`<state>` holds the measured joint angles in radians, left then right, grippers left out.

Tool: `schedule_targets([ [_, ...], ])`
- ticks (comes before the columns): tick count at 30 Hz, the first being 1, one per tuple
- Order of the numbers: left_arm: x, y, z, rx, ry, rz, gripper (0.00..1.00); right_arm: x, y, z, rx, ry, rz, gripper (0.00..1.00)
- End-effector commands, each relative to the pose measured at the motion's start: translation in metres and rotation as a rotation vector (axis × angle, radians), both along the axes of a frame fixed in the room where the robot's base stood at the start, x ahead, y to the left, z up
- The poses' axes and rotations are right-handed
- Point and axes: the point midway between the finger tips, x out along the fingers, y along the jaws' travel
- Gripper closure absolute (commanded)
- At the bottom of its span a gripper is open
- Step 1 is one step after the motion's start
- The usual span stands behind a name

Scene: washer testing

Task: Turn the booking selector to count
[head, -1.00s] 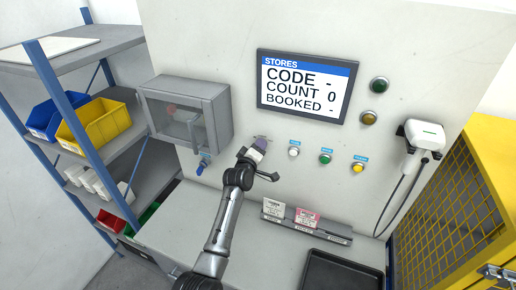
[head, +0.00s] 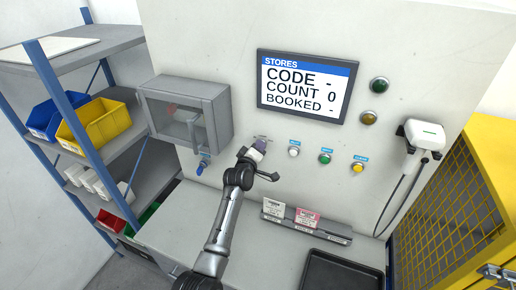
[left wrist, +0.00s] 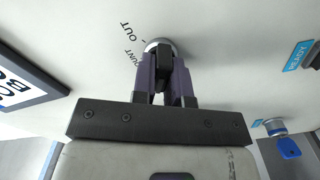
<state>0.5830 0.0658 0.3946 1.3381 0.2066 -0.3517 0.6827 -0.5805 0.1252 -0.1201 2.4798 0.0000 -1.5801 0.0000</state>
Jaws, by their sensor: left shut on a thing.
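The booking selector (left wrist: 157,44) is a round metal-ringed knob with a black handle on the pale panel, below the screen. Its labels "OUT" and a partly covered "...UNT" (left wrist: 132,58) show beside it in the left wrist view. My left gripper (left wrist: 166,76) has its purple fingers shut on the black handle, one on each side. In the head view the left gripper (head: 259,146) is against the panel and covers most of the selector. I cannot tell which label the handle points to. My right gripper is not in view.
The screen (head: 305,86) reads CODE -, COUNT 0, BOOKED -. White (head: 294,152), green (head: 325,159) and yellow (head: 358,168) buttons sit right of the gripper. A blue key switch (head: 202,163) and a grey cabinet (head: 187,112) are to the left. A card holder (head: 306,221) stands below.

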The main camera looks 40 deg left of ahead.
Motion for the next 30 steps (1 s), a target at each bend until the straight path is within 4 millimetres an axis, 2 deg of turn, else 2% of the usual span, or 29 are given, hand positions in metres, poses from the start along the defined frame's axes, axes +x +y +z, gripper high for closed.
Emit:
schedule_targets([
  [8, 0.0, 0.0, 0.002, 0.118, 0.036, -0.001, 1.0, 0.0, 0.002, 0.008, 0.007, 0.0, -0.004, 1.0],
  [30, 0.001, -0.002, 0.002, 0.748, 0.23, -0.002, 1.0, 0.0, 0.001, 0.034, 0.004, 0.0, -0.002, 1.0],
])
